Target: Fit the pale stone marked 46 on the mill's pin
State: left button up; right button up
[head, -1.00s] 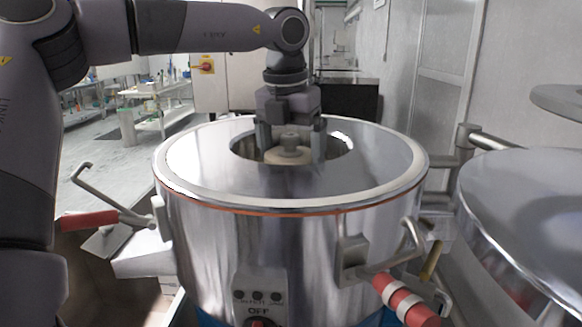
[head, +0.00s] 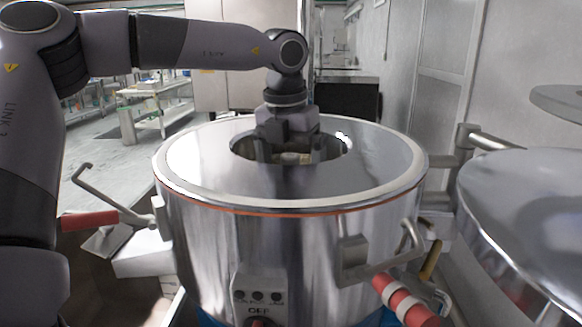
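The mill (head: 210,250) is a shiny steel drum with a broad pale rim and a round opening in its top. My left gripper (head: 290,152) points straight down into this opening, its fingers apart on two sides of the pale stone (head: 291,158) and seemingly shut on it. Only a little of the stone's top and its knob shows between the fingers, below the opening's edge. The fingertips, the pin and any mark 46 are hidden. My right gripper is not in view.
A lever with a red grip (head: 90,220) sticks out left of the mill, and a red handle (head: 405,302) at front right. A round steel lid (head: 530,200) stands close on the right. A dark cabinet (head: 347,98) is behind.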

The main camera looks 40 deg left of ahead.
aim_at(286, 158)
pick_arm(q)
jog(key=r, duration=0.3)
jog(key=s+r, duration=0.1)
jog(key=r, duration=0.7)
jog(key=shift+s+d+r, duration=0.15)
jog(key=shift+s+d, duration=0.1)
jog(key=shift+s, duration=0.05)
